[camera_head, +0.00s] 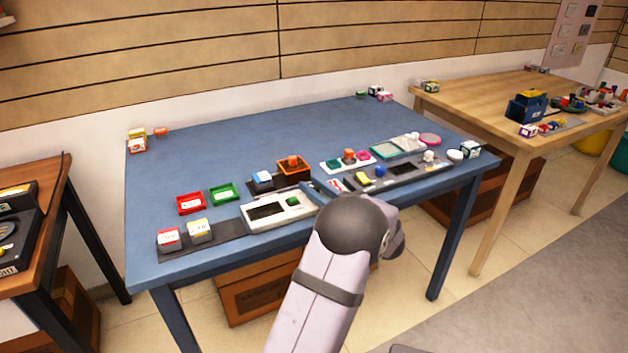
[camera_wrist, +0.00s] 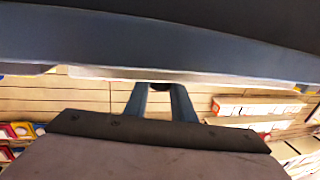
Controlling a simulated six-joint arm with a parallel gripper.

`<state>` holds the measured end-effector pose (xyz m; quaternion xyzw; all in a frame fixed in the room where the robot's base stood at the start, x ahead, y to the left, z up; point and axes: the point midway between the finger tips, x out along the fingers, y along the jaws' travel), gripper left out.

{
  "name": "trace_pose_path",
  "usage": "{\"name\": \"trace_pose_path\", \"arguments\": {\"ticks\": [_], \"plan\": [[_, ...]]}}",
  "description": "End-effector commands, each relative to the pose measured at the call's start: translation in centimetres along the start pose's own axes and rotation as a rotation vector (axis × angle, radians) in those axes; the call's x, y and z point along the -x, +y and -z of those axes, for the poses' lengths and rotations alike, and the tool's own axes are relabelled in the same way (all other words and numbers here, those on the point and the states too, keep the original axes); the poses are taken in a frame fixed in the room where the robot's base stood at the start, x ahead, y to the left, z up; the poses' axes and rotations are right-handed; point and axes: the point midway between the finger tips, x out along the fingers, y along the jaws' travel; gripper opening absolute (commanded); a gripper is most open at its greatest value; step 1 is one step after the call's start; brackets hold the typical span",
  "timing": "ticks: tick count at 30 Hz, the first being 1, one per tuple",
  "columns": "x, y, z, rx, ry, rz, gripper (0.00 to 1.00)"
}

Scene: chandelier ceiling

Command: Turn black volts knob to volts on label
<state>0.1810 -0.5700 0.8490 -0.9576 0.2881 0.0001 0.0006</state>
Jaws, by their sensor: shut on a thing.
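My gripper (camera_head: 324,190) reaches over the front of the blue table, between a white panel with a dark display (camera_head: 268,211) and a dark grey panel (camera_head: 425,168). In the wrist view my two blue-grey fingers (camera_wrist: 161,88) are close together at their tips. A small dark round thing, seemingly the black knob (camera_wrist: 160,86), shows between the fingertips, and the gripper is shut on it. My arm hides the knob in the head view. I cannot read any volts label, nor tell which way the knob points.
A red tray (camera_head: 190,204), a green tray (camera_head: 223,193) and an orange box (camera_head: 294,165) stand behind the white panel. Two blocks sit on a dark strip at the front left. The table's back middle is clear. A wooden table (camera_head: 490,95) stands at right.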

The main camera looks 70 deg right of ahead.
Motion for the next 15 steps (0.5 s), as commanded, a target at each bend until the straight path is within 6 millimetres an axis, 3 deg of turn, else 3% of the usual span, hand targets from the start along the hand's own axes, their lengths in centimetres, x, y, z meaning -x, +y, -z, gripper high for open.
{"name": "trace_pose_path", "arguments": {"ticks": [15], "plan": [[-0.02,0.04,-0.04,0.0,0.0,0.198,0.01]]}}
